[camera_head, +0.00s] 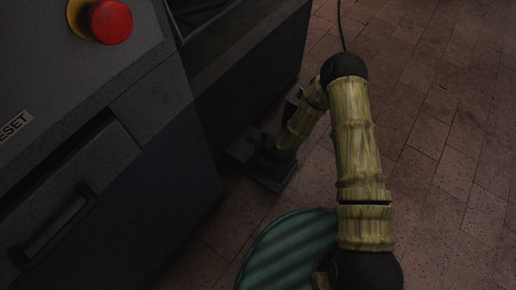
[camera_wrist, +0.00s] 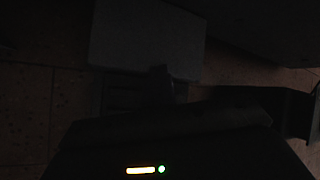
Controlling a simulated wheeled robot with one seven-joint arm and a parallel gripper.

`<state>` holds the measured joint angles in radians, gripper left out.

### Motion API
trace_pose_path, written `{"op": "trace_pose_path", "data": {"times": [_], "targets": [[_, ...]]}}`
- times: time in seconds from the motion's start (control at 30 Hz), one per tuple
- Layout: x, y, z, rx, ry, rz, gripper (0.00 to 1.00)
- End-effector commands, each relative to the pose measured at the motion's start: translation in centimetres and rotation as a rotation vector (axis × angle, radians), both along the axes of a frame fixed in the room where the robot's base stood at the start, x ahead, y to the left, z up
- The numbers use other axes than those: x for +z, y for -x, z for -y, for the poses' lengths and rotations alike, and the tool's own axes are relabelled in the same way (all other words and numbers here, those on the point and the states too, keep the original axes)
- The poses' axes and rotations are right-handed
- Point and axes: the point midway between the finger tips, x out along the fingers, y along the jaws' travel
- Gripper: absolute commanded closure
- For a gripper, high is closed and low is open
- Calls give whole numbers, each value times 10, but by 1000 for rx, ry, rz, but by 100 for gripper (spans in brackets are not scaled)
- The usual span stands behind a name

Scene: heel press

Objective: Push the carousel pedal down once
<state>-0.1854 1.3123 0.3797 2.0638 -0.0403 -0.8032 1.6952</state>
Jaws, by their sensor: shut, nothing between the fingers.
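The pedal (camera_head: 240,148) is a low dark grey unit on the floor beside the machine, near the middle of the head view. My gripper (camera_head: 262,153) reaches down over it, shut and empty, and covers part of it. In the very dark wrist view, a paler flat plate (camera_wrist: 145,38) lies at the top, with a dark ridged part below it. My fingertips (camera_wrist: 160,78) show as a dark shape near the plate's lower edge. I cannot tell whether they touch the pedal, or whether it is pressed down.
The dark machine cabinet (camera_head: 150,190) fills the left, with a drawer handle (camera_head: 55,225) and a red button (camera_head: 111,22) on top. A green ribbed round object (camera_head: 285,255) is at the bottom. A cable (camera_head: 340,25) runs at the top. Brick floor (camera_head: 450,150) is clear at the right.

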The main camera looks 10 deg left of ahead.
Motion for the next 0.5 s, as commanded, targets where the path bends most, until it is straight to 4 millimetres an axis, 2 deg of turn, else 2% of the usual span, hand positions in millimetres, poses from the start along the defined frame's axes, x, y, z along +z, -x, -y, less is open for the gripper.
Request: {"op": "trace_pose_path", "data": {"times": [0.3,0.5], "targets": [[32,1,-3,2,0,-3,100],[43,-1,-2,-2,-1,-1,100]]}}
